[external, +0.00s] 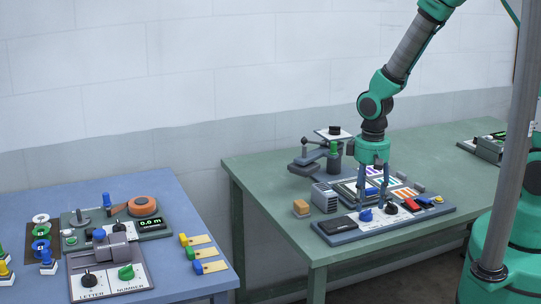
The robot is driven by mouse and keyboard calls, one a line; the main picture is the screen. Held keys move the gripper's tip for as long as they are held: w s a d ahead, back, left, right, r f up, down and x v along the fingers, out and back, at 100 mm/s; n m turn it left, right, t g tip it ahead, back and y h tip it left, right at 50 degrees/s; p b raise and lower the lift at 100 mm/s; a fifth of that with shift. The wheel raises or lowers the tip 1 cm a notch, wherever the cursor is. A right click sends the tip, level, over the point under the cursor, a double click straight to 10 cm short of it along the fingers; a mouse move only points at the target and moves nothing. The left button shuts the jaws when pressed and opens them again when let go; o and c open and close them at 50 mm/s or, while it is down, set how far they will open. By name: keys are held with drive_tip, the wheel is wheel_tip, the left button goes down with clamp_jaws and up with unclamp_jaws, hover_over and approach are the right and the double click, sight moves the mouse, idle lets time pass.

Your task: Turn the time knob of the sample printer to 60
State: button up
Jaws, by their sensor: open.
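My gripper (373,203) points straight down over the green table, its two fingers apart and empty. Its fingertips are just above a low grey panel (347,238) with a blue knob (365,214) and a black knob (391,208) on a white face. The blue knob is by the left finger, and the black knob is just right of the right finger. I cannot tell whether either finger touches a knob. The panel's lettering is too small to read, so I cannot tell which knob sets time, its setting, or whether this panel is the sample printer.
A blue table (180,290) at left holds knobs marked LETTER (89,281) and NUMBER (126,272).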

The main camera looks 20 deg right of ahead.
sight(367, 211)
drive_tip(key=shift+f, duration=1.7)
drive_tip(key=c, duration=1.2)
